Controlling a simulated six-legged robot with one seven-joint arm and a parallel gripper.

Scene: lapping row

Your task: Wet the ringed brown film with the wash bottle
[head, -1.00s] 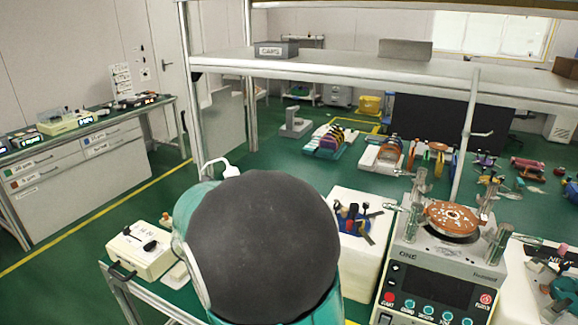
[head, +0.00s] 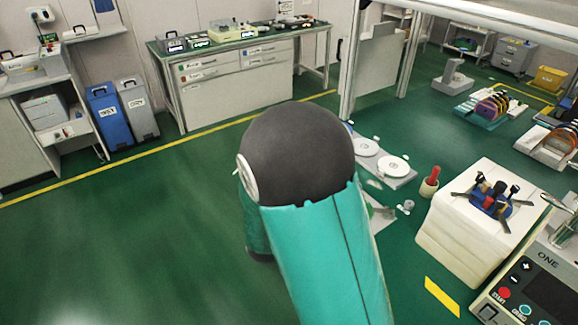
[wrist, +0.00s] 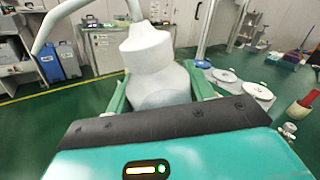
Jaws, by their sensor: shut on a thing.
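A white wash bottle (wrist: 150,55) with a pale curved spout tube (wrist: 45,35) fills the middle of the wrist view. My gripper (wrist: 158,92) is shut on its body, with a green finger on each side. The bottle looks roughly upright. In the head view my own arm hides the gripper and the bottle. No ringed brown film shows in either view now. The machine marked ONE (head: 545,285) is cut off at the right edge of the head view, and its top plate is out of frame.
A white block (head: 470,240) carries a blue disc fixture (head: 490,203). A drawer bench (head: 235,85) and blue bin (head: 107,115) stand behind. The green floor at left is clear.

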